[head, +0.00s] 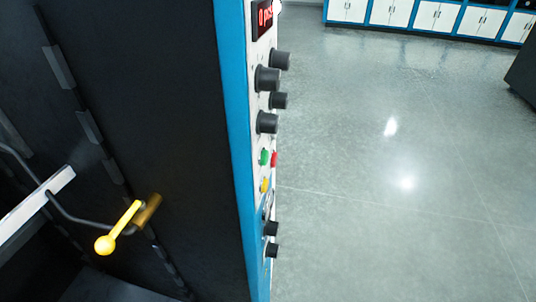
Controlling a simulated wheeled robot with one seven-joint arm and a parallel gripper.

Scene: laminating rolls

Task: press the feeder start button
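A control panel (253,138) runs down the narrow edge of a tall black and blue machine and is seen at a steep angle. It carries a green button (264,157), a red button (274,158) beside it, and a yellow button (265,185) just below. No label is readable, so I cannot tell which is the feeder start button. Black knobs (267,79) sit above the buttons, with more knobs (271,229) below. A red-lit display (265,13) is at the top. My gripper is not in view.
A yellow-knobbed lever (118,228) sticks out on the machine's dark left side, near a bent rod and a white bar (36,203). Grey floor (400,180) right of the panel is open. White cabinets (428,15) line the back; a dark object (523,72) stands at the right edge.

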